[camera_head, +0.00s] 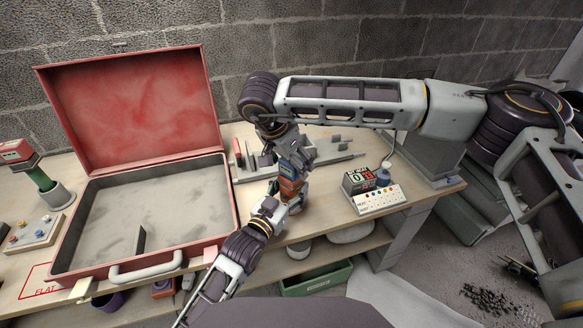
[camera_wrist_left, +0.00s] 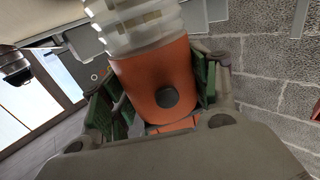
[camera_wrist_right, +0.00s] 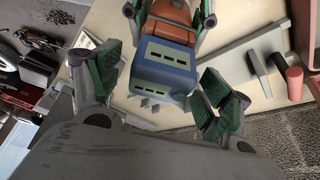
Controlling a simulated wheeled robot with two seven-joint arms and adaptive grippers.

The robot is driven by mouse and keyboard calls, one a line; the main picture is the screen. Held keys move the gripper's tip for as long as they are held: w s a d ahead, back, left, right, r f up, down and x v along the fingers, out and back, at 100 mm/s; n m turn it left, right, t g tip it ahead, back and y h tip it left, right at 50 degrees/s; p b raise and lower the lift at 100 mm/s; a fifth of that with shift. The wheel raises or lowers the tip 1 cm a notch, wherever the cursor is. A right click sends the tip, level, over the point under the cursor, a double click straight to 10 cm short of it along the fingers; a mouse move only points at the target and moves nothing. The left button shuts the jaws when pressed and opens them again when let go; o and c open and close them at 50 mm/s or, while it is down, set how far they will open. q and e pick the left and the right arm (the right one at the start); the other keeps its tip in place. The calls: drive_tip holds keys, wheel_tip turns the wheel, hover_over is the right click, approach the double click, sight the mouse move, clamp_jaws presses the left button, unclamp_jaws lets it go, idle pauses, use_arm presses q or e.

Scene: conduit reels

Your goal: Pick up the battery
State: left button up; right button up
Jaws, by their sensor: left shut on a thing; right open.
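The battery (camera_head: 290,185) is an orange body with a blue slotted end, held upright above the bench. My left gripper (camera_head: 284,201) is below it, shut on the orange part. The left wrist view shows the orange body (camera_wrist_left: 160,85) with a dark round button between the green pads. My right gripper (camera_head: 292,157) is above it, pointing down and open. In the right wrist view the blue end (camera_wrist_right: 165,65) lies between its spread fingers; whether they touch it I cannot tell. The fingers hide parts of the battery in the head view.
An open red case (camera_head: 228,205) takes up the left of the bench. A grey rack (camera_head: 330,160) with upright posts lies behind the grippers. A counter box (camera_head: 375,188) with coloured buttons is to the right. A green crate (camera_head: 318,280) is below the bench; a brick wall is behind.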

drive_tip(key=shift+f, duration=0.1)
drive_tip(key=shift+c, duration=0.2)
drive_tip(key=c, duration=1)
drive_tip(key=shift+c, duration=0.2)
drive_tip(key=shift+r, duration=5.05)
